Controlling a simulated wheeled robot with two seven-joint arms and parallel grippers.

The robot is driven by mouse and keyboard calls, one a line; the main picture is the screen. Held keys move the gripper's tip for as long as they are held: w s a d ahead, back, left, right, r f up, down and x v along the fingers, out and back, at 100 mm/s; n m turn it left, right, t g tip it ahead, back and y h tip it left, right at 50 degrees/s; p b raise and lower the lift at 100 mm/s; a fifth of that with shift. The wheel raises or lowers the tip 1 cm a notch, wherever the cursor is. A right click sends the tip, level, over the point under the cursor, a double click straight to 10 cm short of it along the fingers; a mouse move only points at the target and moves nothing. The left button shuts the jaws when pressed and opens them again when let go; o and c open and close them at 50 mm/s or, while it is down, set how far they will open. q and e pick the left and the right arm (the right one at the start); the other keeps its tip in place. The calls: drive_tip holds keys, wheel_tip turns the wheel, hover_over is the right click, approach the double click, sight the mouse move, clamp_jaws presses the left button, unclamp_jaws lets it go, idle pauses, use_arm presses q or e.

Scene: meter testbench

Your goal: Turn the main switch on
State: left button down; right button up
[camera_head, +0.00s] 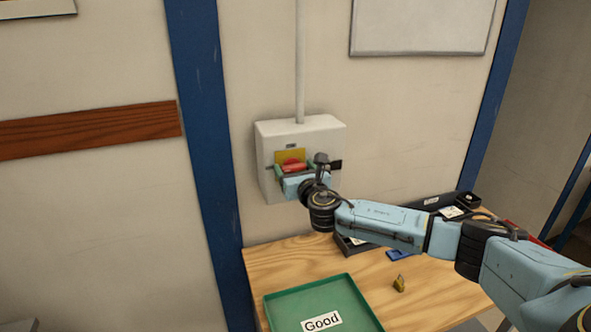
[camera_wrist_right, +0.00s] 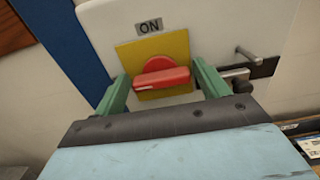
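The main switch is a red rotary handle (camera_wrist_right: 162,78) on a yellow plate (camera_wrist_right: 187,50), below an "ON" label (camera_wrist_right: 149,27). It sits on the front of a white wall box (camera_head: 328,131). The red handle also shows in the head view (camera_head: 293,167), lying roughly horizontal. My right gripper (camera_wrist_right: 160,82) is at the box with its green fingers apart, one on each side of the handle. I see a gap between the fingers and the handle's ends, so contact is not evident. My left gripper is not in view.
A metal latch (camera_wrist_right: 238,77) sticks out at the box's right side, close to my right finger. Below is a wooden table (camera_head: 440,299) with a green "Good" tray (camera_head: 278,303), a small yellow object (camera_head: 399,284), a blue item (camera_head: 398,254) and a dark tray (camera_head: 349,247).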

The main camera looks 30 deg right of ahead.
drive_tip(key=c, duration=0.7)
drive_tip(key=shift+o, duration=0.2)
drive_tip(key=shift+m, duration=0.3)
drive_tip(key=m, duration=0.2)
drive_tip(key=shift+f+m+b, duration=0.1)
drive_tip(key=shift+m+b, duration=0.2)
drive_tip(key=shift+b, duration=0.1)
drive_tip(key=m, duration=0.3)
drive_tip(key=shift+d+m+b, duration=0.1)
drive_tip(key=shift+m+b, duration=0.3)
drive_tip(key=m, duration=0.5)
drive_tip(key=shift+s+d+f+b, duration=0.1)
drive_tip(key=shift+b, duration=0.3)
drive_tip(key=m, duration=0.5)
drive_tip(key=shift+f+m, duration=0.1)
drive_tip(key=shift+m, duration=0.3)
drive_tip(key=o, duration=1)
